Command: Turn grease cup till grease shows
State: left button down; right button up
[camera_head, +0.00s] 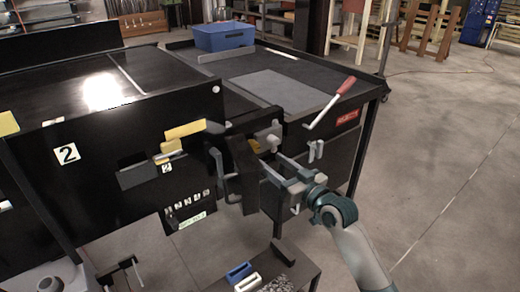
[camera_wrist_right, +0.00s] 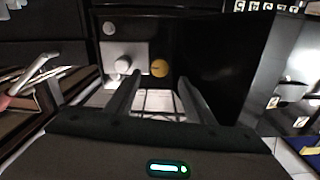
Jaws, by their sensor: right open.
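A round yellow-brass cap (camera_wrist_right: 159,68), which looks like the grease cup, sits on a dark face in the right wrist view. In the head view a small yellow part (camera_head: 254,146) shows at the machine's corner, partly hidden by dark brackets. A pale block with a round knob (camera_wrist_right: 122,65) is just left of the cap in the wrist view. My right gripper (camera_head: 279,167) is open and empty, pointing at this corner. In the wrist view its fingertips (camera_wrist_right: 159,84) stand on either side of the cap's line, apparently short of it. My left gripper is not in view.
A blue bin (camera_head: 224,36) stands on the table behind. A low stand with small blue and white blocks (camera_head: 240,272) is below. Floor at right is clear.

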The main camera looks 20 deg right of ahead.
aim_at(256, 150)
jog(key=p+x, duration=0.1)
jog(key=x, duration=0.5)
jog(key=shift+w+a, duration=0.15)
jog(key=shift+w, duration=0.25)
jog(key=shift+p, duration=0.3)
jog(key=c, duration=1)
